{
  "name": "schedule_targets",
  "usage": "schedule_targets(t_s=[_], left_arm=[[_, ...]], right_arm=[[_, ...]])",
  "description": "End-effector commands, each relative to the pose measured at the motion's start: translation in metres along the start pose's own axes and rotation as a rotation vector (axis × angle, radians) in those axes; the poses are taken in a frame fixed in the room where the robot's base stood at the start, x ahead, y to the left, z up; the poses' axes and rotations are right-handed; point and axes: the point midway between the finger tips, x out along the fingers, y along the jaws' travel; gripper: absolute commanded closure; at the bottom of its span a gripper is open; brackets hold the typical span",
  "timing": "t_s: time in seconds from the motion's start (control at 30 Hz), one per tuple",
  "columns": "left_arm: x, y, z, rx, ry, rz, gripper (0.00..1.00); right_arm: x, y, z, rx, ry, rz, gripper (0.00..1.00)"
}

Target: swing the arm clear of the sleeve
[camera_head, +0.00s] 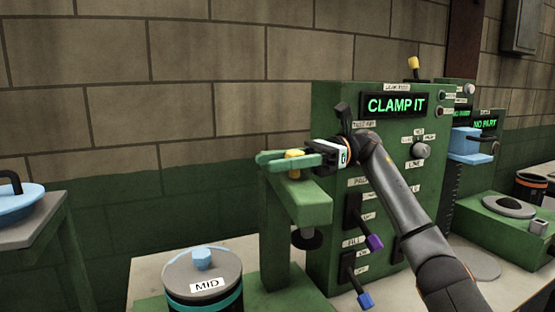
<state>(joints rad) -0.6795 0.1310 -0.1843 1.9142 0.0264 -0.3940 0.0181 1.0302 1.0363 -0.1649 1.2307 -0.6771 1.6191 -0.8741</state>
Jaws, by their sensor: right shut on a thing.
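My right gripper (291,162) reaches in from the lower right, over the top of the green stand of the machine. Its long light-green fingers are shut on a small yellow piece (293,154), which looks like the sleeve. The fingers hide part of it, and I cannot tell whether it touches the stand (300,200) below. The green machine (330,110) behind has a lit display (396,105) reading "CLAMP IT". My left gripper is out of view.
Levers with purple (375,242) and blue (365,300) ends stick out near my right arm. Another display (484,124) reads "NO PART". A blue-lidded pot (18,203) sits at far left.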

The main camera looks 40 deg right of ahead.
Motion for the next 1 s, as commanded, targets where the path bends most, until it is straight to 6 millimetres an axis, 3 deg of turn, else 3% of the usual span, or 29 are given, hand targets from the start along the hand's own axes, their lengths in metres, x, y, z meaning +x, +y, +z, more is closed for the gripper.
schedule_targets(t_s=[0.13, 0.17, 0.4, 0.77, 1.0], left_arm=[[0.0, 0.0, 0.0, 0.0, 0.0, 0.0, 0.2], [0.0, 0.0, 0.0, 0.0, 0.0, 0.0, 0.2], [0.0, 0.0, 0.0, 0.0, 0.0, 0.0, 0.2], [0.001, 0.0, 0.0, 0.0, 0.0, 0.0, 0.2], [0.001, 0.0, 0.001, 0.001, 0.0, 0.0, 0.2]], right_arm=[[0.0, 0.0, 0.0, 0.002, 0.003, -0.001, 1.0], [0.0, 0.0, 0.0, 0.002, 0.003, -0.001, 0.54], [0.0, 0.0, 0.0, 0.001, 0.002, -0.001, 0.27], [-0.006, -0.001, 0.0, 0.0, 0.0, -0.003, 0.27], [-0.044, -0.001, 0.002, 0.001, -0.002, -0.005, 0.27]])
